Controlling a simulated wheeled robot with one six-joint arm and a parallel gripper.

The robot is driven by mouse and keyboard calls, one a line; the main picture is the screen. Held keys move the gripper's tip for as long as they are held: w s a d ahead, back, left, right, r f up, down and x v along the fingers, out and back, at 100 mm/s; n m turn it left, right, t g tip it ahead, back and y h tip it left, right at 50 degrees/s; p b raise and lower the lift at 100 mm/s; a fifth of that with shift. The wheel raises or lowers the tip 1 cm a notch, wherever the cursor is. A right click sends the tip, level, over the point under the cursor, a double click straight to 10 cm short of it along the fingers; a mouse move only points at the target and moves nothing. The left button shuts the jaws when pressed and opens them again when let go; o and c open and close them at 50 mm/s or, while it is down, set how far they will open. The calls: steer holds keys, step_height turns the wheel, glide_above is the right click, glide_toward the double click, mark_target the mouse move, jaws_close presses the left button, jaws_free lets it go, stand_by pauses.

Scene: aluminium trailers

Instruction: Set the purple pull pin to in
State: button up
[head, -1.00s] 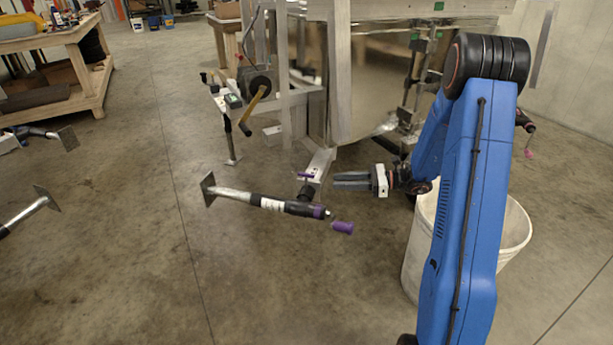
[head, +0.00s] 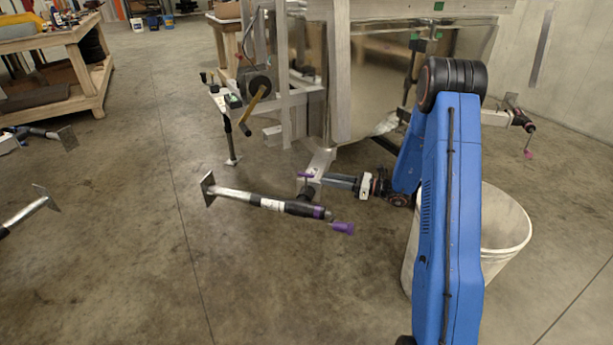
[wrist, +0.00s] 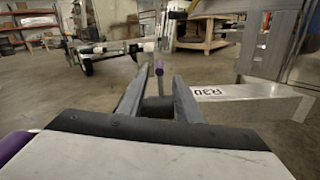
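The purple pull pin (head: 305,174) shows as a small purple handle on a thin stem, at the pivot mount of the swivel jack (head: 240,196). How far the pin is seated is too small to tell. In the wrist view the purple handle (wrist: 159,68) stands upright beyond and between the fingertips. My gripper (head: 326,178) is just right of the pin, pointing left at it. In the wrist view my gripper (wrist: 158,85) has its two fingers apart with nothing clamped. A dark cylindrical part of the mount shows between the fingers.
The jack's purple crank handle (head: 342,228) sticks out below my gripper. The aluminium frame tube marked R30 (wrist: 235,103) runs close to the right finger. A white bucket (head: 507,235) stands behind my arm.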

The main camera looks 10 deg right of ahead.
mark_target(308, 175)
steer(key=x, duration=0.9)
steer(key=shift+w+a, duration=0.15)
steer(key=shift+a, duration=0.1)
jaws_close()
